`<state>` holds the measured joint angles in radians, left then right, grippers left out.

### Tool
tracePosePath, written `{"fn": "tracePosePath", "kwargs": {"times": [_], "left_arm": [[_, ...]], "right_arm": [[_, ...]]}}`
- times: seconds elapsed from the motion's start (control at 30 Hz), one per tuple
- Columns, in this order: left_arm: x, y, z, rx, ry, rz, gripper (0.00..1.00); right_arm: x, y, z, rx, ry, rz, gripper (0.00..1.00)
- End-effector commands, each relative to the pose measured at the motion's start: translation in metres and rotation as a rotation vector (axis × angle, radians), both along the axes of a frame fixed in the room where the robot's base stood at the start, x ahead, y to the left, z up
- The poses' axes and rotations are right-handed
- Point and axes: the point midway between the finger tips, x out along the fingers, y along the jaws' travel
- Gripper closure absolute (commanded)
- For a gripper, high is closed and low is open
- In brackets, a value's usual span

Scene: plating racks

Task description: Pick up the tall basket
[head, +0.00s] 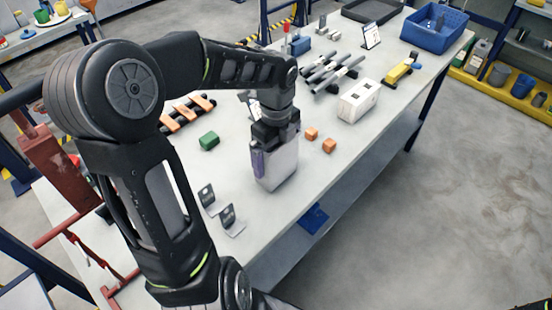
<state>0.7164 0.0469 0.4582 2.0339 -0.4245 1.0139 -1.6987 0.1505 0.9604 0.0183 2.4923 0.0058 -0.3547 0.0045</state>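My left gripper (272,146) points down over a table, directly at a light-grey, upright box-shaped container (284,170), which may be the tall basket. The gripper body hides the container's top. A purple-grey piece (258,163) lies along the container's left side; I cannot tell whether it is a finger. The container appears to stand at the table's front part. Whether the fingers grip it cannot be made out. My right gripper is not in view.
Small orange blocks (328,146) and a white box (357,101) lie to the right. A green block (209,141) and grey metal brackets (230,219) lie to the left. A blue crate (408,34) stands at the back right.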

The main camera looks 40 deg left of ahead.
Motion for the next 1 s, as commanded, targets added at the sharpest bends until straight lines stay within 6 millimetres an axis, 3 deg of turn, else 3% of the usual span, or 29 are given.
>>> {"fn": "tracePosePath", "kwargs": {"times": [0.63,1.0], "left_arm": [[0.0,0.0001,0.0001,0.0,0.0,0.0,0.52],[0.0009,0.0005,0.0075,0.002,-0.003,0.0,0.54]], "right_arm": [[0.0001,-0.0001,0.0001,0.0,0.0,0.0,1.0],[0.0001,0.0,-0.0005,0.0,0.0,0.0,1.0]]}}
